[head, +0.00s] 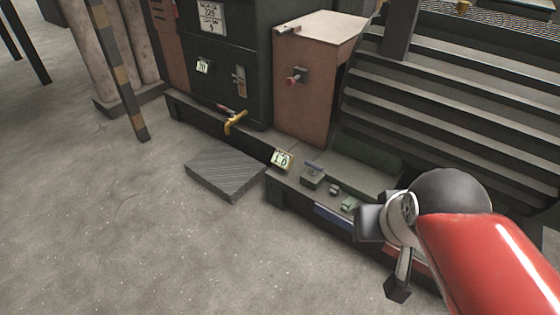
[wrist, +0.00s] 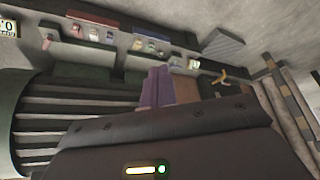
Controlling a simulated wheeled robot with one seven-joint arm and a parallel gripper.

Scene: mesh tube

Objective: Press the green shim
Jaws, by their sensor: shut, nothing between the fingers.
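The green shim appears to be a small pale green block (head: 348,204) on the low dark bench in the head view, just left of my wrist. In the wrist view the bench pieces are too small for me to tell which one it is. My gripper's fingers (wrist: 159,72) appear as two purple-grey strips pressed together at the middle of the wrist view, with nothing between them. In the head view my arm covers the right part of the bench, and the fingertips are hard to make out. No contact with the green block shows.
A lever block (head: 312,175) and a small grey knob (head: 335,190) stand close beside the green block. A numbered tag (head: 282,160) is farther left. A brown cabinet (head: 305,95) and dark louvres (head: 450,100) rise behind. A grey ribbed slab (head: 225,172) lies on the open floor.

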